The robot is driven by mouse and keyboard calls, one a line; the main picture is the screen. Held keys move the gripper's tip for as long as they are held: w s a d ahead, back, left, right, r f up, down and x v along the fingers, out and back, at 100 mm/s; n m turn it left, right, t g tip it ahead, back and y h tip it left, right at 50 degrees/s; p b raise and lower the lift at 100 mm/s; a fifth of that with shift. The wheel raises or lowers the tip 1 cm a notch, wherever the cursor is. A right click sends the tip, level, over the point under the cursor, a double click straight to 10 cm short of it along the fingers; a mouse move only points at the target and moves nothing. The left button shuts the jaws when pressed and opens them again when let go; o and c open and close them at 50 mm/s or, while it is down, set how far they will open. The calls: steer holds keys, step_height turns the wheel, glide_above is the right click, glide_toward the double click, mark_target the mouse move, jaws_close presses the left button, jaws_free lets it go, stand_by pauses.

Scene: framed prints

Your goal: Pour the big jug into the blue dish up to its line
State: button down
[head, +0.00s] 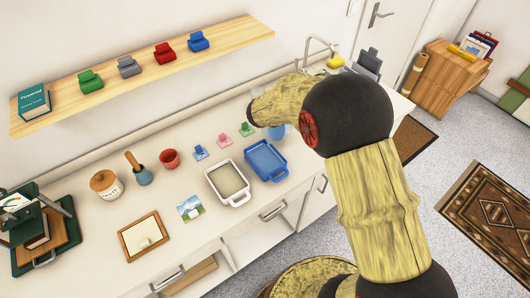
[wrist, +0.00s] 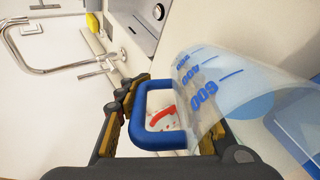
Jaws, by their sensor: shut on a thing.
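The blue dish (head: 266,161) is a rectangular tray on the counter, left of my arm in the head view. Its fill line cannot be made out. The big jug (wrist: 215,88) is clear with blue volume marks and a blue handle (wrist: 143,101). My gripper (wrist: 165,112) is shut on this handle. In the head view a pale blue bit of the jug (head: 277,132) shows behind the dish, beside my arm, which hides the rest. Blue patches show through the jug wall in the wrist view; I cannot tell its liquid level or exact tilt.
A white dish (head: 212,184) with a beige inside stands left of the blue dish. Small blue, pink and green stands (head: 223,140) are behind. A tap (head: 318,46) is at the back.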

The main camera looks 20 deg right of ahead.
steer(key=shift+w+d+r+g+p, duration=0.1)
steer(key=shift+w+r+g+p, duration=0.15)
steer(key=shift+p, duration=1.3)
steer(key=g+y+p, duration=0.1)
steer(key=p, duration=0.4)
steer(key=f+g+y+p, duration=0.1)
steer(key=p, duration=0.3)
steer(key=shift+w+d+f+p, duration=0.1)
steer(key=shift+w+d+p, duration=0.1)
steer(key=shift+p, duration=0.15)
steer(key=f+g+y+p, duration=0.1)
steer(key=p, duration=0.8)
steer(key=shift+w+d, duration=0.4)
steer(key=p, duration=0.6)
steer(key=f+g+y+p, duration=0.1)
steer(key=p, duration=0.5)
steer(key=shift+w+d+p, duration=0.25)
steer(key=shift+w+p, duration=0.1)
steer(key=shift+p, duration=0.05)
steer(key=f+g+p, duration=0.1)
steer(key=p, duration=0.4)
steer(key=shift+w+d+y, duration=0.1)
steer(key=shift+d+y, duration=0.05)
steer(key=shift+y, duration=0.25)
steer(key=shift+p, duration=0.3)
